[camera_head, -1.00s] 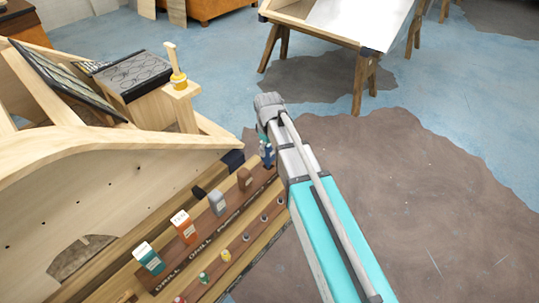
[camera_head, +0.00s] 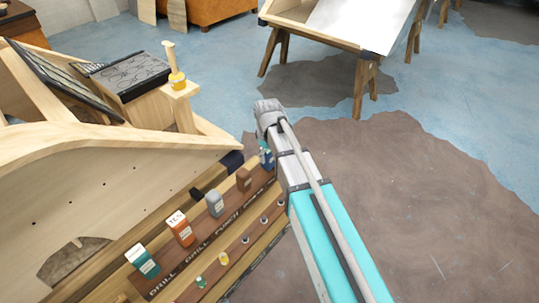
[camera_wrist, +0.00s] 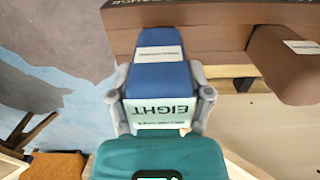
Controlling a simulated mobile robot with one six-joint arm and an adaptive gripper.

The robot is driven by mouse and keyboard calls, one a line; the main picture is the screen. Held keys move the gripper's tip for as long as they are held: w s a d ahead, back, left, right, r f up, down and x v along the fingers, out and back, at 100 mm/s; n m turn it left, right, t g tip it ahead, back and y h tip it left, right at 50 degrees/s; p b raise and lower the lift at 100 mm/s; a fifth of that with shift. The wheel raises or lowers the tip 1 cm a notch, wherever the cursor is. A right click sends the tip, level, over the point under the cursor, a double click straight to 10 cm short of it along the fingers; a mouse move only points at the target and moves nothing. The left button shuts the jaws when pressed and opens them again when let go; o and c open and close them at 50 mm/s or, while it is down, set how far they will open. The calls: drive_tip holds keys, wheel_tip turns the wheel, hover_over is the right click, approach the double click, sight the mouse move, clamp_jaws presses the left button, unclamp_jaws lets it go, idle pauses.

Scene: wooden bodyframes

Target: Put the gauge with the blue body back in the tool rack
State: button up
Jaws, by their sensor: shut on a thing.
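The gauge with the blue body (camera_wrist: 158,55) fills the middle of the wrist view, with a pale label reading EIGHT upside down. My gripper (camera_wrist: 161,95) is shut on it, one grey finger at each side. In the head view the blue gauge (camera_head: 266,159) shows small beside my arm, at the far right end of the tool rack (camera_head: 205,258). The rack's brown strip (camera_wrist: 225,22) lies behind the gauge's far end in the wrist view. I cannot tell whether the gauge touches the rack or sits in a slot.
A brown tool block (camera_head: 244,179) stands next to the gauge, with grey (camera_head: 214,204), orange (camera_head: 180,229) and teal (camera_head: 143,262) ones further left. A wooden frame (camera_head: 120,165) rises behind the rack. The floor (camera_head: 430,190) to the right is clear.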

drive_tip(key=shift+f, duration=0.25)
drive_tip(key=o, duration=1.3)
drive_tip(key=shift+r, duration=0.2)
wheel_tip(320, 180, up, 12)
drive_tip(key=p, duration=1.2)
drive_tip(key=shift+r, duration=0.15)
drive_tip(key=s+d+m, duration=0.3)
drive_tip(key=s+d, duration=0.1)
drive_tip(key=d, duration=0.2)
drive_tip(key=s+d+m, duration=0.4)
drive_tip(key=d, duration=0.3)
drive_tip(key=s+d+m, duration=0.3)
drive_tip(key=s+d, duration=0.2)
drive_tip(key=d, duration=0.1)
drive_tip(key=shift+s+d, duration=0.1)
drive_tip(key=shift+d, duration=0.3)
